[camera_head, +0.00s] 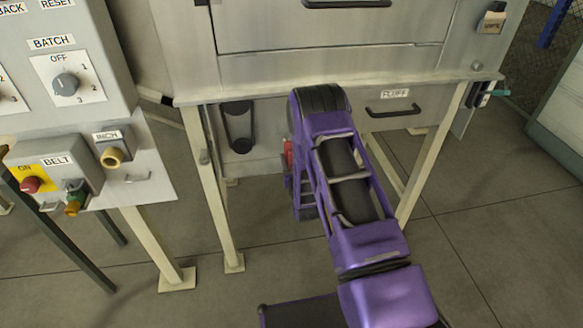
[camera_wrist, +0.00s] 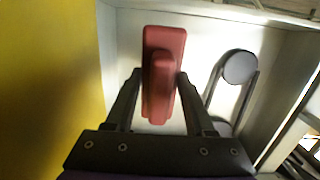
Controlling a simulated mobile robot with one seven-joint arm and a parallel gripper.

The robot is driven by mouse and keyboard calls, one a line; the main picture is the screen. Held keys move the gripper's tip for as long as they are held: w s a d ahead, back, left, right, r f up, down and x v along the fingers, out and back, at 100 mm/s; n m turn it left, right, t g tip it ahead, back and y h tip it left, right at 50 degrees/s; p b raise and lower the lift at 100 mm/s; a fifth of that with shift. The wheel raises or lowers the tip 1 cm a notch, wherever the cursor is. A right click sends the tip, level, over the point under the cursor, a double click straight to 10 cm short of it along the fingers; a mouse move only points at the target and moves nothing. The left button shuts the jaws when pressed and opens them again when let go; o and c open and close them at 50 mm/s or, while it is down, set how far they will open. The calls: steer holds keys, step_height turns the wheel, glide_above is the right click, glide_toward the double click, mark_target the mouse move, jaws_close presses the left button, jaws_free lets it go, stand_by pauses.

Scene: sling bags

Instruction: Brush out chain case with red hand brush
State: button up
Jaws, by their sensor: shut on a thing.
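My gripper (camera_wrist: 160,78) is shut on the red hand brush (camera_wrist: 163,50), with one dark finger on each side of its raised grip. The brush is upright in the wrist view, in front of a pale, walled recess that looks like the chain case (camera_wrist: 205,38). A dark chain or belt loop (camera_wrist: 208,88) runs round a grey wheel (camera_wrist: 239,66) to the right of the brush. Whether the brush touches the back wall, I cannot tell. In the head view a sliver of the red brush (camera_head: 288,155) shows left of my purple arm; my gripper is mostly hidden there.
A yellow surface (camera_wrist: 45,90) fills the left of the wrist view. In the head view, pale machine legs (camera_head: 218,190) stand left of my arm, and a drawer marked FLUFF (camera_head: 420,105) is to its right. A control panel (camera_head: 70,85) stands at the left.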

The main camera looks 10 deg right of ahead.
steer(key=shift+s+f+t, duration=0.45)
steer(key=shift+s+t, duration=0.1)
steer(key=shift+t, duration=0.05)
steer(key=shift+w+r+b, duration=0.1)
steer(key=shift+w+b, duration=0.65)
steer(key=shift+w, duration=2.2)
steer(key=shift+w, duration=0.95)
steer(key=shift+s+r+p, duration=0.1)
steer(key=shift+r+p, duration=0.55)
steer(key=shift+r, duration=1.1)
step_height(320, 180, up, 10)
steer(key=p, duration=0.2)
glide_above(287, 140)
steer(key=w, duration=0.4)
steer(key=shift+s+d, duration=0.2)
steer(key=shift+d, duration=0.1)
steer(key=shift+s+b, duration=0.1)
steer(key=shift+b, duration=0.4)
